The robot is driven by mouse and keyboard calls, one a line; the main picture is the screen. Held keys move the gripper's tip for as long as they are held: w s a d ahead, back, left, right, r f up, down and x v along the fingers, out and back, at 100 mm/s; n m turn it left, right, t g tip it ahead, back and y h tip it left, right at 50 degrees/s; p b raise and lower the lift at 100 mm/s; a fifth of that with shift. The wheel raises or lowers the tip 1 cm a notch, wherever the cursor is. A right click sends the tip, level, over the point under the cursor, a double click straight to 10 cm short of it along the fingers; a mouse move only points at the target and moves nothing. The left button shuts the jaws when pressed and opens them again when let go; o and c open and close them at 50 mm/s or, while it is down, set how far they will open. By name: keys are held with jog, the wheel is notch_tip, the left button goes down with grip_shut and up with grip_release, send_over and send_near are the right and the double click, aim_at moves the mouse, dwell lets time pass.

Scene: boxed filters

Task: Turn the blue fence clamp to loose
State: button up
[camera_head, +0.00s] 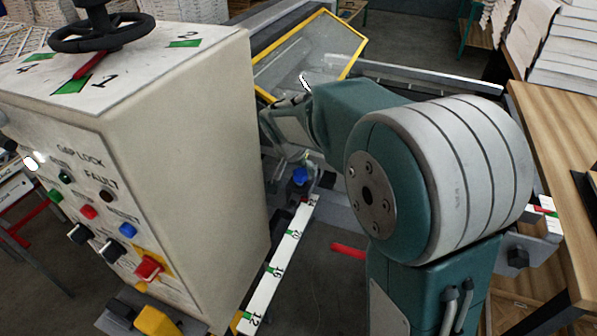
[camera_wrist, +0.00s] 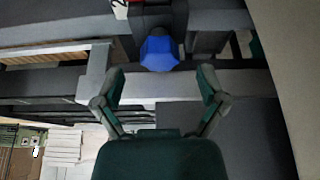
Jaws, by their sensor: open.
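The blue fence clamp (camera_head: 299,176) is a small faceted knob at the far end of the white scale, beside the control cabinet. In the wrist view the blue clamp knob (camera_wrist: 158,52) sits on a dark bracket near the top middle. My gripper (camera_wrist: 160,78) is open and empty. Its two fingertips are spread to the left and right of the knob, a little short of it in the picture. I cannot tell the exact distance. In the head view my gripper (camera_head: 290,153) is partly hidden by my arm, close above the knob.
A beige control cabinet (camera_head: 190,165) with buttons and a black handwheel (camera_head: 101,30) stands close on the left. The numbered white scale (camera_head: 277,265) runs toward the front. A yellow-framed clear guard (camera_head: 312,58) is behind my gripper. A wooden table (camera_head: 560,150) stands at right.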

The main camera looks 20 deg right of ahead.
jog(key=shift+x, duration=1.2)
jog(key=shift+a, duration=0.15)
jog(key=shift+c, duration=0.3)
jog(key=c, duration=1.1)
